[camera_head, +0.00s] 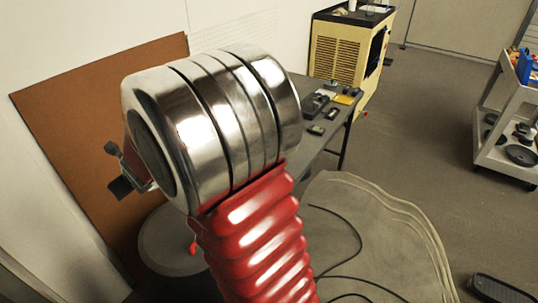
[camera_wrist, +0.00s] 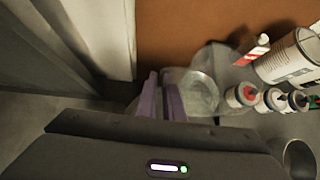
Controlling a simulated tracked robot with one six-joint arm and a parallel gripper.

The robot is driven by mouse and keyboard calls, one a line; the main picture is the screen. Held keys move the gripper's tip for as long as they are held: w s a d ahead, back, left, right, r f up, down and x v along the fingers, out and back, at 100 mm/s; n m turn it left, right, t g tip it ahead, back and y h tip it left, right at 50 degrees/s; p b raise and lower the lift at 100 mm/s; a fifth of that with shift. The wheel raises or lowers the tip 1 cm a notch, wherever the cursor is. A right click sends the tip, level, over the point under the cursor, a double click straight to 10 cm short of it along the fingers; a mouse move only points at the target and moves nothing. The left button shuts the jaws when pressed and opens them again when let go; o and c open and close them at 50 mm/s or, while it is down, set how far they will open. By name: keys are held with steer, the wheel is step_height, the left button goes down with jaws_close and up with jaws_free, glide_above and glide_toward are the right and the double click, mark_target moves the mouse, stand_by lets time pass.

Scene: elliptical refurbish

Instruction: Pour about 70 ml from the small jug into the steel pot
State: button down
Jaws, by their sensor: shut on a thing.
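My gripper (camera_wrist: 160,82) shows in the wrist view as two narrow purple fingers, close together. They are shut at the near side of a clear, see-through jug (camera_wrist: 203,88), which I take to be the small jug. Its handle is hidden by the fingers, and I cannot tell how much liquid is in it. A round grey metal vessel (camera_wrist: 298,157) is cut off at the lower right corner of the wrist view; it may be the steel pot. In the head view my arm covers the middle, and neither jug nor pot can be made out.
Several small lidded jars (camera_wrist: 243,95) stand right of the jug, beside a large white can (camera_wrist: 290,58) and a red-and-white tube (camera_wrist: 252,50). A brown board (camera_head: 60,110) leans on the wall. A grey table (camera_head: 315,140) holds small dark items; a shelf cart (camera_head: 510,155) stands right.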

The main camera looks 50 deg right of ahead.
steer(key=w+d+f+m+h, duration=0.1)
steer(key=d+f, duration=0.4)
steer(key=d, duration=0.7)
steer(key=w+d+f+m+g+h, duration=0.1)
steer(key=d+f+m+h, duration=0.1)
steer(key=d, duration=1)
steer(key=w+d+f+m+h, duration=0.1)
steer(key=w+d+f+m, duration=0.1)
steer(key=d+f, duration=0.5)
steer(key=d+m, duration=0.1)
steer(key=d, duration=0.5)
steer(key=shift+f+h, duration=0.3)
steer(key=shift+f, duration=0.05)
steer(key=shift+s+f, duration=0.15)
steer(key=shift+s, duration=0.05)
steer(key=shift+s+d+f+m+t+y+p, duration=0.2)
steer(key=shift+s+f+t+y, duration=0.1)
steer(key=shift+f, duration=0.1)
steer(key=shift+s+d+f+m+t+y+p, duration=0.1)
steer(key=shift+s+f+m+t+y, duration=0.1)
steer(key=shift+f+t, duration=0.15)
steer(key=s+d+r+m+t+y+p, duration=0.2)
steer(key=r+t, duration=0.4)
steer(key=r, duration=0.3)
steer(key=shift+s+d+r+m, duration=0.15)
steer(key=shift+s+d+m, duration=0.5)
steer(key=shift+s+m, duration=0.4)
steer(key=shift+s+d+m+t+p, duration=0.3)
steer(key=shift+s+t+p, duration=0.3)
steer(key=shift+t, duration=0.35)
